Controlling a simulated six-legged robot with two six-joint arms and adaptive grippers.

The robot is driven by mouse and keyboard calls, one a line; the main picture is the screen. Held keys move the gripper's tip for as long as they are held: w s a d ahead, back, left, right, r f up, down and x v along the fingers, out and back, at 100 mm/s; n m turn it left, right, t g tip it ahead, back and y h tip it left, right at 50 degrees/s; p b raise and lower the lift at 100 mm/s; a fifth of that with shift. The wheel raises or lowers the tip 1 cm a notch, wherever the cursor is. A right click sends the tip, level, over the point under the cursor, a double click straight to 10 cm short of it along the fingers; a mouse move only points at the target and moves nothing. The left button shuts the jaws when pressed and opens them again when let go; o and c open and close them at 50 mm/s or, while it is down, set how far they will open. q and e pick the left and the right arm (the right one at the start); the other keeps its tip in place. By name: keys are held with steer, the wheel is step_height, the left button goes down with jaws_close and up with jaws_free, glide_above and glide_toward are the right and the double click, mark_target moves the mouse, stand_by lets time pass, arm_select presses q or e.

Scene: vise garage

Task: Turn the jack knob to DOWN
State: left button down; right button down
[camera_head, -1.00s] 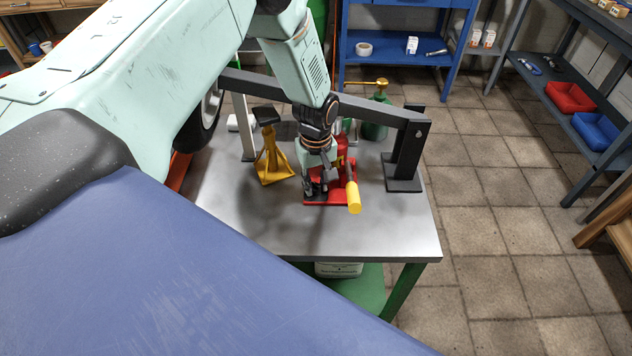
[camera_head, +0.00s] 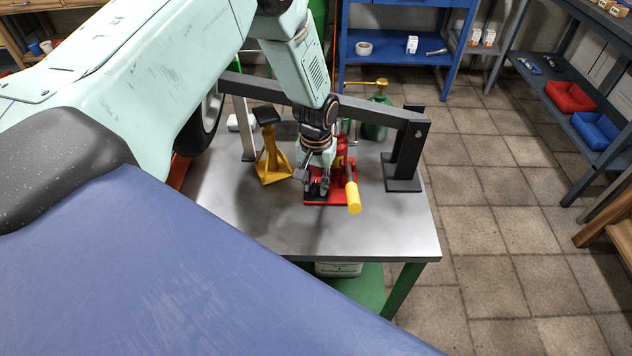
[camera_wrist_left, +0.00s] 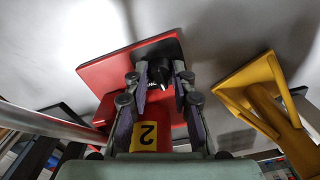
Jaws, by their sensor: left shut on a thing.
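In the left wrist view the jack's red base (camera_wrist_left: 100,76) and a yellow label with a 2 (camera_wrist_left: 150,137) show. The black jack knob (camera_wrist_left: 160,72) has a white pointer and sits between the fingertips. My left gripper (camera_head: 318,186), also in the left wrist view (camera_wrist_left: 158,85), is shut on the knob from above. Part of the lettering by the knob shows, but I cannot read it. My right gripper is not in view.
A yellow jack stand (camera_head: 272,160) stands left of the jack. A dark grey bar on a post (camera_head: 404,160) runs behind and right of it. A green bottle (camera_head: 376,120) is behind. The bench's front right (camera_head: 390,225) is clear.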

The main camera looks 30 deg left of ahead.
mark_target(316, 184)
arm_select(q)
steer(key=m, duration=0.4)
steer(key=shift+m, duration=0.3)
steer(key=shift+m+b, duration=0.65)
steer(key=shift+m, duration=1.95)
steer(key=c, duration=1.1)
jaws_free()
step_height(316, 184, up, 12)
steer(key=shift+s, duration=0.1)
